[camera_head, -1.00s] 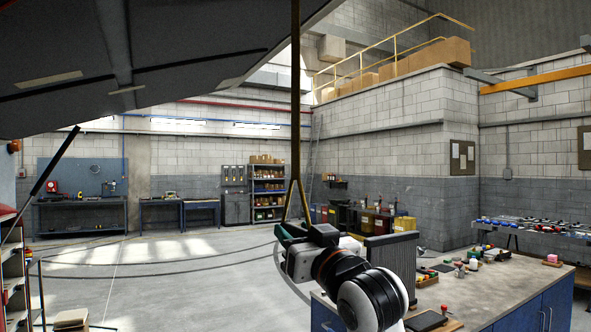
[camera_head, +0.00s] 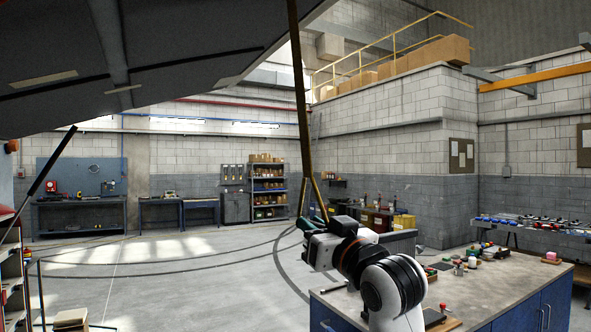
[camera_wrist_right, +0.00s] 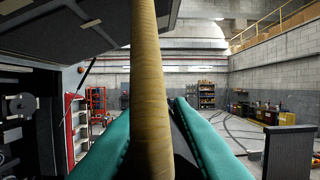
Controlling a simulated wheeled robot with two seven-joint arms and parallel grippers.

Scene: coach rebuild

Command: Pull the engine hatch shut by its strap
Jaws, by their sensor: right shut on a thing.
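The open engine hatch (camera_head: 190,62) is a large dark panel overhead at the upper left, also in the right wrist view (camera_wrist_right: 85,38). Its tan strap (camera_head: 299,85) hangs from above and slants down to the right, with a loop at its lower end. My right gripper (camera_head: 311,227) is shut on the strap's lower end. In the right wrist view the strap (camera_wrist_right: 145,75) rises between the green finger pads. The pads hide part of the grip. My left gripper is not in view.
A workbench (camera_head: 455,290) with small parts stands at the lower right, close to my right arm. A dark gas strut (camera_head: 50,165) runs below the hatch at the left, above a red rack (camera_head: 8,265). The floor (camera_head: 190,285) in the middle is clear.

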